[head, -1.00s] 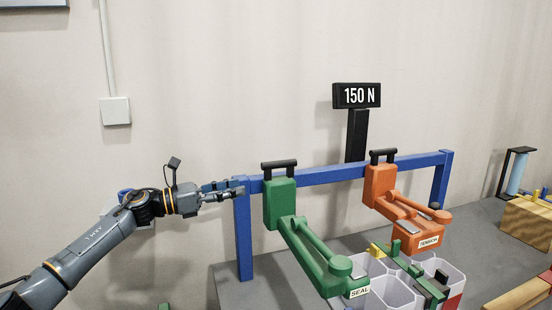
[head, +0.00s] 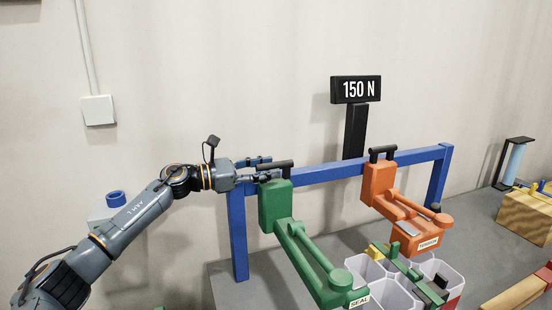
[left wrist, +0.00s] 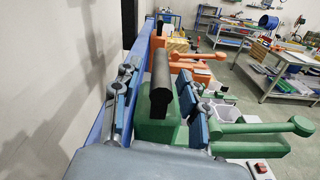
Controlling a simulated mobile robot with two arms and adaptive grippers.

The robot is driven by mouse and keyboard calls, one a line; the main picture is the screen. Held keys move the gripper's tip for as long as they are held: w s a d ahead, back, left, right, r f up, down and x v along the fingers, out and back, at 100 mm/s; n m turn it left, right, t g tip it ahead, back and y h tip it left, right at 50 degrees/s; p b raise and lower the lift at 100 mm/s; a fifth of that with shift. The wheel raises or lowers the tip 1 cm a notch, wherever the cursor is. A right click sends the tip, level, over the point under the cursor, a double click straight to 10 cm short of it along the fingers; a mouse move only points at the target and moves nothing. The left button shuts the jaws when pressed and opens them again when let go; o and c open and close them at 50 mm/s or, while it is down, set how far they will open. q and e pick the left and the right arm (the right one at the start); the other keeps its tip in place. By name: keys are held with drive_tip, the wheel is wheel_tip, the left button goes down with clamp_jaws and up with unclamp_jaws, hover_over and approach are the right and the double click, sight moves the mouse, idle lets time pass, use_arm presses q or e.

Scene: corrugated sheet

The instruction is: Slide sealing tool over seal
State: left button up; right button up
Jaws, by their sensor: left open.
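The green sealing tool (head: 276,205), labelled SEAL, hangs at the blue rail (head: 325,172) with its black handle (head: 274,164) on top. My left gripper (head: 268,168) is open at the left end of that handle. In the left wrist view the handle (left wrist: 160,82) lies between the two spread fingers, apart from both as far as I can see. The orange tool (head: 379,180), labelled TENSION, hangs to the right on the same rail. I cannot make out the seal itself. My right gripper is not in view.
A black display (head: 355,89) reading 150 N stands behind the rail. Clear bins (head: 365,268) stand below the tools. A wooden block (head: 526,218) is at the right.

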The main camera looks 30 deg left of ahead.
sight(276, 167)
use_arm(q)
drive_tip(key=shift+x, duration=1.15)
drive_tip(key=shift+w+d+p, duration=0.25)
drive_tip(key=shift+d+p, duration=0.05)
drive_tip(key=shift+c, duration=0.3)
clamp_jaws()
